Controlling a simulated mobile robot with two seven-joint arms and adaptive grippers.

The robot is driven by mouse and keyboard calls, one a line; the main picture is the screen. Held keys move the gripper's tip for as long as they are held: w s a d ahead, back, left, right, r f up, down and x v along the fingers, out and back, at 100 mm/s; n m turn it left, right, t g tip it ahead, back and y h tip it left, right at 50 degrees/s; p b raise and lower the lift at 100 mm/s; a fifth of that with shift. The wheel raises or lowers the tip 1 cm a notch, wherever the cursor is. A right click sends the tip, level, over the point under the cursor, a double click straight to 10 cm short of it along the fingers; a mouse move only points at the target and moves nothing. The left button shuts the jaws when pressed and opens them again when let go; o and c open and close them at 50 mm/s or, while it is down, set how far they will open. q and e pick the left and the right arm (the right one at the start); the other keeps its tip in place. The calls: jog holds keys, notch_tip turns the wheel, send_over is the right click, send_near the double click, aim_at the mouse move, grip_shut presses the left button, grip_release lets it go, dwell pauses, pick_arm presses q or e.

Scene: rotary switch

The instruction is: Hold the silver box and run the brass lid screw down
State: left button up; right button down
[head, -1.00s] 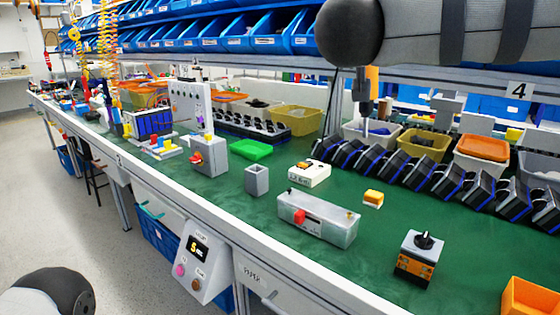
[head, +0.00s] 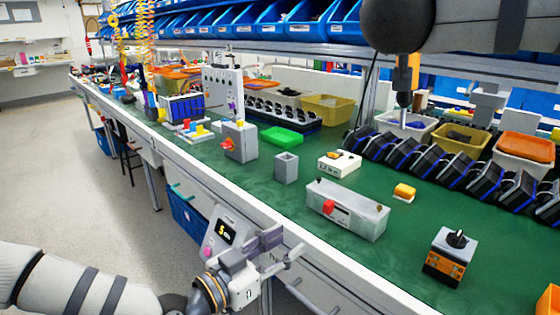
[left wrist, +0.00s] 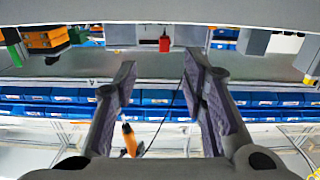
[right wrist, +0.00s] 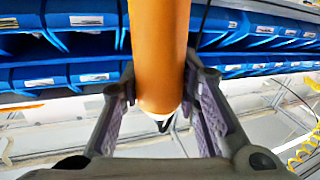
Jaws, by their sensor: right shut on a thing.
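The silver box (head: 345,222) sits on the green bench top, with a red knob (head: 328,207) on its front. A small brass screw (head: 379,208) shows at the right end of its lid. My left gripper (head: 284,247) is open and empty at the bench's front edge, left of and below the box, apart from it. In the left wrist view the silver box (left wrist: 140,62) and red knob lie beyond the open fingers. My right gripper (right wrist: 157,95) is shut on an orange driver (right wrist: 158,50), which hangs upright above the bench (head: 404,72) behind the box.
A grey box with a red knob (head: 239,142), a grey open cup (head: 286,168), a white switch box (head: 339,164) and a yellow block (head: 404,192) stand nearby. An orange-and-black switch (head: 450,258) stands right of the silver box.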

aim_at(325, 209)
pick_arm(q)
jog(key=x, duration=0.8)
jog(key=r+x, duration=0.1)
jog(key=x, duration=0.3)
jog(key=shift+w+a, duration=0.2)
jog(key=shift+w, duration=0.1)
grip_shut()
